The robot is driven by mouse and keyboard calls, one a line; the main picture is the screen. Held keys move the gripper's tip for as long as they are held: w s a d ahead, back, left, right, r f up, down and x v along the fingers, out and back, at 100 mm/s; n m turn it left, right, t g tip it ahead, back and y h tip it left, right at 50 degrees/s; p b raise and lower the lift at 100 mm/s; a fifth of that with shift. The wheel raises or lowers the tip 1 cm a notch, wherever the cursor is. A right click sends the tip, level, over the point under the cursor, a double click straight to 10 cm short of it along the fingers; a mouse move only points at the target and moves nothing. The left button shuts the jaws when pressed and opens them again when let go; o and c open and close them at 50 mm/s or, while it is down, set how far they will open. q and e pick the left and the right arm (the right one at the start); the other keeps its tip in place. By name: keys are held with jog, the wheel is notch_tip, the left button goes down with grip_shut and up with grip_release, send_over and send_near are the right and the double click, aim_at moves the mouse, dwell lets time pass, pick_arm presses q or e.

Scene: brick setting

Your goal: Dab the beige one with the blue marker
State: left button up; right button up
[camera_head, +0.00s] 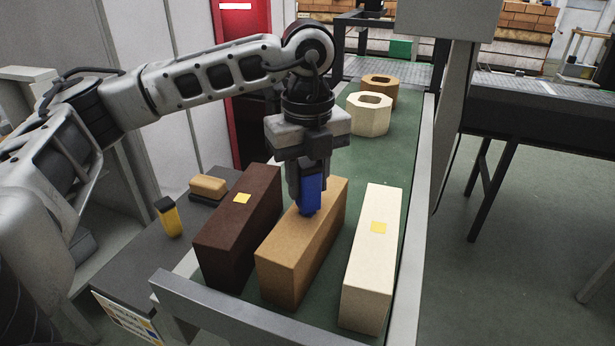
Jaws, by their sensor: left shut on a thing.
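My left gripper (308,178) points down and is shut on the blue marker (310,195). The marker is upright, its lower end at the top face of the tan-beige brick (287,270); I cannot tell if it touches. That brick is the middle one of three long bricks. The dark brown brick (232,240) stands to its left and has a yellow square on top. The cream brick (370,270) stands to its right, also with a yellow square on top. Any mark under the blue marker is hidden. My right gripper is out of view.
The bricks stand on a green conveyor belt (352,150) with grey rails. Farther back are a cream hollow block (368,125) and a brown one (390,95). On the dark side shelf (130,250) are a yellow marker (170,220) and a tan-topped pad (208,187).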

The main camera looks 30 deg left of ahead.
pick_arm(q)
jog(key=shift+s+f, duration=0.1)
jog(key=shift+f, duration=0.1)
jog(key=shift+r, duration=0.15)
jog(key=shift+r+p, duration=2.55)
jog(key=shift+r, duration=0.95)
